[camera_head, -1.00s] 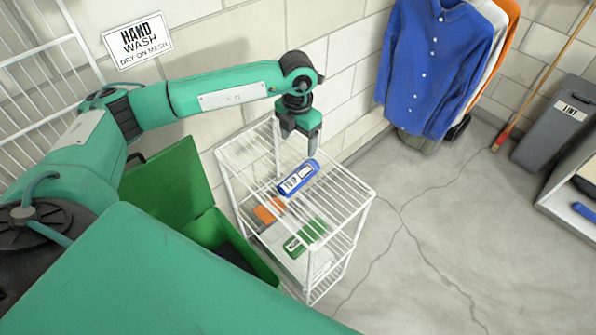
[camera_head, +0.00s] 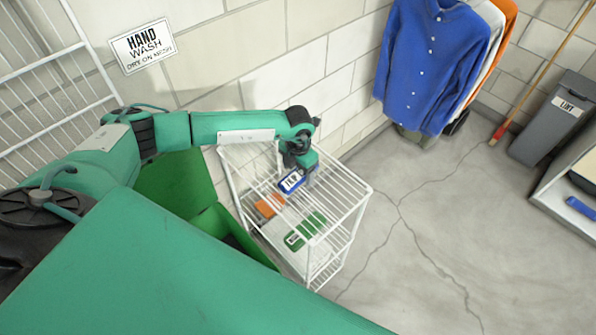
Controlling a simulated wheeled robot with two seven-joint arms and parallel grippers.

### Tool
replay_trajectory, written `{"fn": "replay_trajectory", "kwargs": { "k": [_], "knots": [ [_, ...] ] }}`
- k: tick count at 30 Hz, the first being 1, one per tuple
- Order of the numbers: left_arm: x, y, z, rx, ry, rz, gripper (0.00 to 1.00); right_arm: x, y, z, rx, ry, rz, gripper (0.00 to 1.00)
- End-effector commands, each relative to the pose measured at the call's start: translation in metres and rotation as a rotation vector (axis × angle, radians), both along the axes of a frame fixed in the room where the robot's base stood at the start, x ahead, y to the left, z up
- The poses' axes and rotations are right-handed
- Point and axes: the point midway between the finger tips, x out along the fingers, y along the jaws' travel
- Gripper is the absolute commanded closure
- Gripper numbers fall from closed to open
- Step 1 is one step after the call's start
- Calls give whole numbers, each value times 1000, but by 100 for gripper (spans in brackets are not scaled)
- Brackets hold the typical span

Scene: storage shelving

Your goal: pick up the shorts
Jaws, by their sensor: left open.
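I cannot make out any shorts for certain. My left gripper (camera_head: 302,170) is open, low over the top rack of the white wire shelf (camera_head: 345,190). It is right at a blue item with a white label (camera_head: 290,182) lying on that rack. The gripper partly covers the item's far end, and I cannot tell whether the fingers touch it. Something dark lies inside the open green bin (camera_head: 252,250), mostly hidden by my arm. My right gripper is out of view.
An orange item (camera_head: 269,206) and a green labelled item (camera_head: 304,231) lie lower in the wire shelf. A blue shirt (camera_head: 432,60) hangs at the back. A grey bin (camera_head: 552,115) and a broom (camera_head: 500,130) stand at right. The cracked floor right of the shelf is clear.

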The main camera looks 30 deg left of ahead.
Motion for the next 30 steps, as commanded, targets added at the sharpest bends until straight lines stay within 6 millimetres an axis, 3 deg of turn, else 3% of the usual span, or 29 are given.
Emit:
{"fn": "replay_trajectory", "kwargs": {
  "k": [8, 16, 25, 30],
  "knots": [
    [0, 0, -4, 0, 0, 0, 27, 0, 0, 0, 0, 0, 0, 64],
    [0, 0, -4, 0, 0, 0, 78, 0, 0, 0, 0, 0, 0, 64],
    [0, 0, -1, 0, -1, 0, 78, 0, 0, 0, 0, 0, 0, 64],
    [1, 0, 11, -1, -3, -1, 78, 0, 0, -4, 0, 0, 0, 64]
  ]
}}
